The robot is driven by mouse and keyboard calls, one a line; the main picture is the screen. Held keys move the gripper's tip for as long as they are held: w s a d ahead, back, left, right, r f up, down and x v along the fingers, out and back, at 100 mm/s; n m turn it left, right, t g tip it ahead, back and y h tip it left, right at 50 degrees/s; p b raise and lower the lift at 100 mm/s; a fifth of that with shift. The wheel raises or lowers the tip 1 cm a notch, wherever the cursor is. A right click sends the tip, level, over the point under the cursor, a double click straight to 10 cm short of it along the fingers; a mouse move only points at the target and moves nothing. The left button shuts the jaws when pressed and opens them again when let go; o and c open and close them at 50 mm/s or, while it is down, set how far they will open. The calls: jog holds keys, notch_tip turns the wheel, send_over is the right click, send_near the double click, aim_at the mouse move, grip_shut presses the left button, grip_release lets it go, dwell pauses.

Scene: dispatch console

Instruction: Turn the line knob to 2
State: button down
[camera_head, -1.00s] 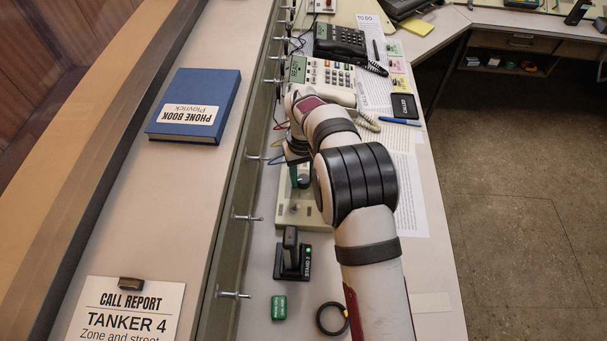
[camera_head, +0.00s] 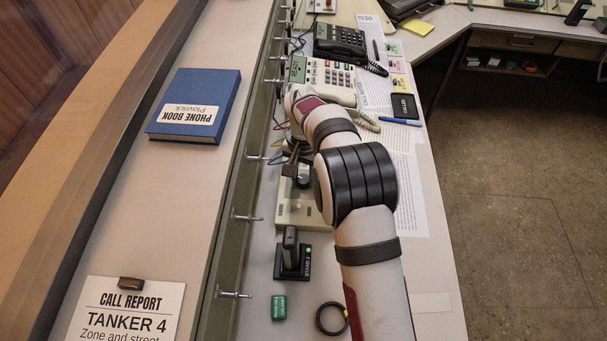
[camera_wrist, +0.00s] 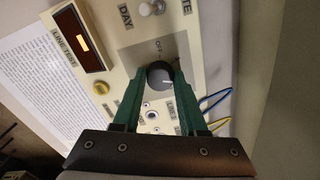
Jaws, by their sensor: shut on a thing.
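The line knob (camera_wrist: 159,76) is a dark round knob with a light pointer mark, on a grey plate of the cream panel (camera_wrist: 118,28). My gripper (camera_wrist: 160,72) has its green fingers on either side of the knob and is shut on it. "OFF" is printed above the knob in the wrist view; small line labels below it lie between the fingers and are hard to read. In the head view the cream panel (camera_head: 297,212) is partly hidden by my arm.
A toggle switch (camera_wrist: 151,7) and a yellow button (camera_wrist: 101,88) sit near the knob. A dark upright device on a stand (camera_head: 291,260), a green box (camera_head: 279,307) and a black ring (camera_head: 331,319) lie nearer. A cream phone (camera_head: 330,78) stands behind.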

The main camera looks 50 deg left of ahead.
aim_at(304, 179)
jog(key=shift+m, duration=0.4)
jog(key=shift+c, duration=2.2)
grip_release()
notch_tip(304, 179, up, 16)
jog(key=shift+f, duration=0.1)
